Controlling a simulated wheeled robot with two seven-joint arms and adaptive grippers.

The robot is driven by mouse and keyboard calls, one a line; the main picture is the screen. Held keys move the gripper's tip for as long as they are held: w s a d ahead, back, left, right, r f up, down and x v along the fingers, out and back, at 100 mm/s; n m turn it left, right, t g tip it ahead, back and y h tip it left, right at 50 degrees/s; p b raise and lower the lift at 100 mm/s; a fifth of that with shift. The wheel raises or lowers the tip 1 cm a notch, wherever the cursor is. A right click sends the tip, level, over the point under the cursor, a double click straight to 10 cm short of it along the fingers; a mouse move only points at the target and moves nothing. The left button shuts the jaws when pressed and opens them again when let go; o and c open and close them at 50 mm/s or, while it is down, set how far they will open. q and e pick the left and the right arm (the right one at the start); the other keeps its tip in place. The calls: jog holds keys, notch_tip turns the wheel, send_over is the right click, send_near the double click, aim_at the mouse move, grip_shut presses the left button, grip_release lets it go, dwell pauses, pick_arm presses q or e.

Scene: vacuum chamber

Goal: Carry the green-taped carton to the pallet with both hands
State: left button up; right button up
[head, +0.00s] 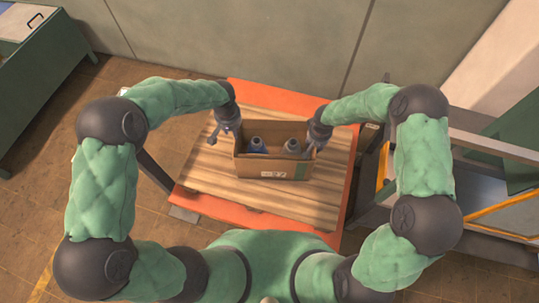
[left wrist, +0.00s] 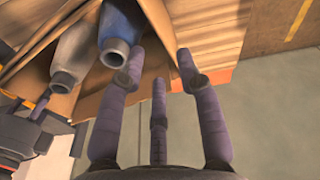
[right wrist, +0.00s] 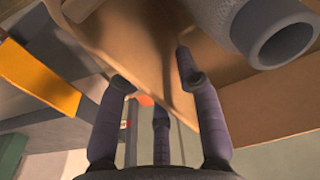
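The carton (head: 258,167) is brown and open-topped, with a green strip on its front right. It stands upright on the pallet (head: 205,170), a wooden slatted deck. Bottles with grey necks stand inside; one is blue (head: 257,146), another grey (head: 292,147). My left gripper (head: 217,135) is at the carton's left side with fingers spread. In the left wrist view its fingers (left wrist: 158,70) are apart, beside the carton wall. My right gripper (head: 310,150) is at the right side wall, fingers (right wrist: 158,82) spread around its edge; I cannot tell whether they touch.
An orange platform edge (head: 265,95) frames the slatted deck. A green cabinet (head: 42,85) stands at far left, and a grey bench with a yellow rail (head: 510,202) at right. A wall (head: 240,40) closes the back. Tiled floor on the left is clear.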

notch_tip(320, 180, up, 12)
jog(key=s, duration=0.1)
jog(key=shift+s, duration=0.25)
dwell(0.4)
jog(key=shift+f, duration=0.15)
dwell(0.3)
